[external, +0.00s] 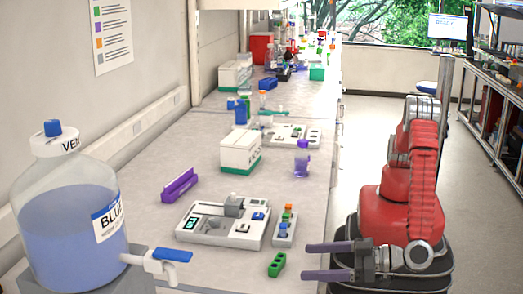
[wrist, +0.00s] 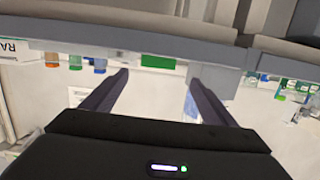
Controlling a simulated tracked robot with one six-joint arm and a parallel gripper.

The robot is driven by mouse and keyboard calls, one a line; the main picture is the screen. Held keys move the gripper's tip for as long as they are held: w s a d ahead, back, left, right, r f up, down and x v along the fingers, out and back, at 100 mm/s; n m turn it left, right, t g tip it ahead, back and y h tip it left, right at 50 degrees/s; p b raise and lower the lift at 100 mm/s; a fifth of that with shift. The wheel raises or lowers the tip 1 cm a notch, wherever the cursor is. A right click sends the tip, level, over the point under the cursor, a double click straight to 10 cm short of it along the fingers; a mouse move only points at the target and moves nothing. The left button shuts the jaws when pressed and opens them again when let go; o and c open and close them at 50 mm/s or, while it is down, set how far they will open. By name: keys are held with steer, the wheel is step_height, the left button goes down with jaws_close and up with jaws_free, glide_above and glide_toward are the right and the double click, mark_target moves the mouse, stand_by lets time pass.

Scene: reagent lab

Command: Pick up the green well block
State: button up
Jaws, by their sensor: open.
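The green well block (external: 277,264) is a small green block with dark round wells in its top. It lies on the near end of the white bench, close to its right edge. In the wrist view a green block (wrist: 158,62), likely the same one, shows beyond and between the fingertips. My gripper (external: 308,261) is open and empty, its two dark purple fingers pointing left toward the block from the bench's right side. A gap separates the fingertips from the block. In the wrist view, both fingers of my gripper (wrist: 158,78) are spread apart.
A small rack (external: 283,236) with coloured caps stands just behind the block. A grey-white instrument tray (external: 205,236) lies left of it.

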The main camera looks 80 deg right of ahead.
mark_target(281, 263)
steer(key=shift+f, duration=0.25)
steer(key=shift+w, duration=0.15)
steer(key=w, duration=0.5)
steer(key=w+f, duration=0.1)
steer(key=w, duration=0.2)
steer(key=shift+w+f, duration=0.1)
steer(key=shift+w, duration=0.05)
steer(key=shift+w+d+f, duration=0.1)
steer(key=shift+w+f, duration=0.05)
steer(key=shift+w, duration=1.15)
steer(key=shift+w+d+f, duration=0.1)
steer(key=shift+w+f, duration=0.05)
steer(key=shift+w, duration=1.15)
steer(key=shift+c, duration=0.6)
steer(key=c, duration=1)
